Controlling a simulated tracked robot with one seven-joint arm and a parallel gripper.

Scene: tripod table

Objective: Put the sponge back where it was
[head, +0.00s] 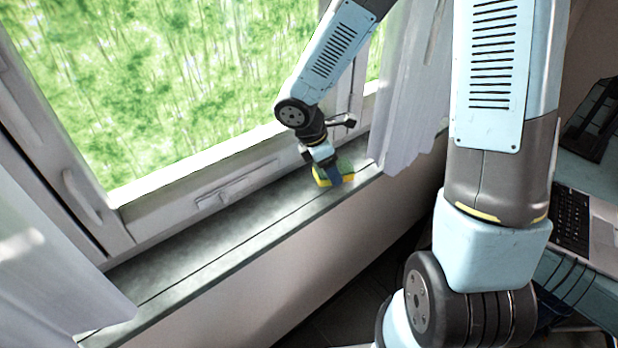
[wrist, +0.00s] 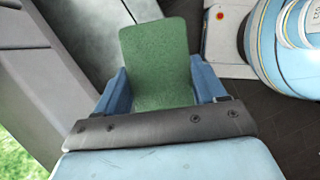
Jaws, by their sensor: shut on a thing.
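The sponge (head: 322,177) is yellow with a green side and is at the right part of the grey window sill (head: 220,240), near the curtain. In the wrist view its green face (wrist: 156,60) fills the space between the fingers. My gripper (head: 334,172) points down at the sill and is shut on the sponge; in the wrist view its two blue fingers (wrist: 157,85) press on both sides. The sponge is at or just above the sill; I cannot tell whether it touches.
A white curtain (head: 408,90) hangs close to the right of my gripper, and another curtain (head: 50,260) hangs at the left. The window frame (head: 235,178) runs behind the sill. The sill left of the sponge is clear. A laptop (head: 588,222) is at the far right.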

